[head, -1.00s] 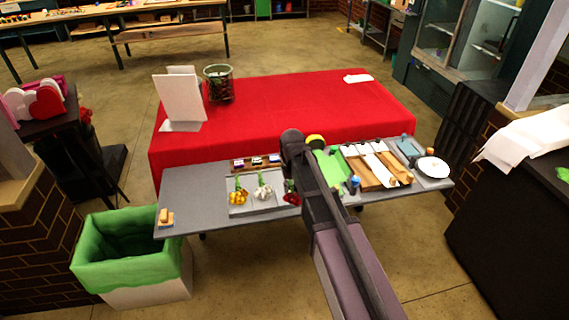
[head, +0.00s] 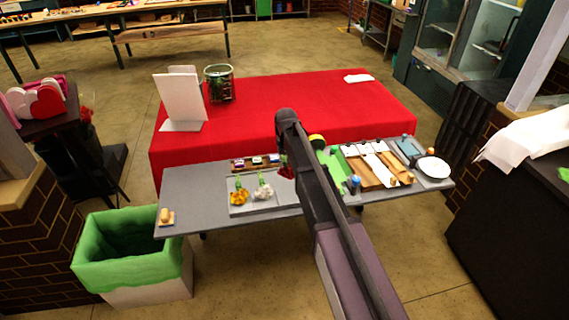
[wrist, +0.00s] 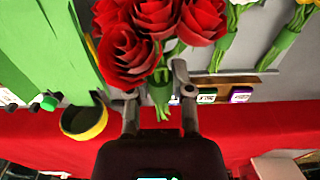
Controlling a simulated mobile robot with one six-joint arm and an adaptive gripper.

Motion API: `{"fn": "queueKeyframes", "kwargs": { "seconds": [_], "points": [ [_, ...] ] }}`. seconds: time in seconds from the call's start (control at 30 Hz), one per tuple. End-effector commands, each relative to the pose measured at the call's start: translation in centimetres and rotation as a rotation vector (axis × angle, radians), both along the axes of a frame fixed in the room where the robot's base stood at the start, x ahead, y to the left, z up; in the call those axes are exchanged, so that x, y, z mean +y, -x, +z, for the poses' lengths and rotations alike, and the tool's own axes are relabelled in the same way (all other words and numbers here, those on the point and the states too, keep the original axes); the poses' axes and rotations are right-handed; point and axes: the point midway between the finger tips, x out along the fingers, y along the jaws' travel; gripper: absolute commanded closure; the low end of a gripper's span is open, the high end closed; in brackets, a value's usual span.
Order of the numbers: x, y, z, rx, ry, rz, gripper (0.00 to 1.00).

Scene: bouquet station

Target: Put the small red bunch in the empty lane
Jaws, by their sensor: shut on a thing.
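The small red bunch (wrist: 165,35), several red blooms with green stems, is in my gripper (wrist: 157,92). The two fingers are shut on its stems in the wrist view. In the head view the red bunch (head: 286,171) shows just left of my arm, above the grey table, and my arm hides the fingers. A yellow bunch (head: 239,197) and a white bunch (head: 263,191) lie side by side in a pale tray (head: 250,209). The tray's right end is partly behind my arm. A wooden holder (head: 371,179) with white strips lies to the right of my arm.
Small coloured labels (wrist: 207,96) sit on a wooden strip behind the pale tray. A green sheet (head: 333,172), a yellow tape roll (head: 316,141) and a white plate (head: 433,167) are on the table's right half. A green-lined bin (head: 125,262) stands at front left.

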Motion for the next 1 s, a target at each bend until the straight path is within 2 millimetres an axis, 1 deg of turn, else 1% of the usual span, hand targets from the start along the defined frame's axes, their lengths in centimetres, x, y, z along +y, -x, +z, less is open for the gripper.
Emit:
{"fn": "queueKeyframes", "kwargs": {
  "seconds": [0.17, 0.37, 1.0],
  "points": [
    [0.0, 0.0, -0.4, 0.0, 0.0, 0.0, 1.0],
    [-0.1, 0.0, -1.3, 0.0, 0.0, -0.001, 1.0],
    [-0.2, 0.0, -5.8, 0.0, 0.0, -0.002, 1.0]
  ]
}}
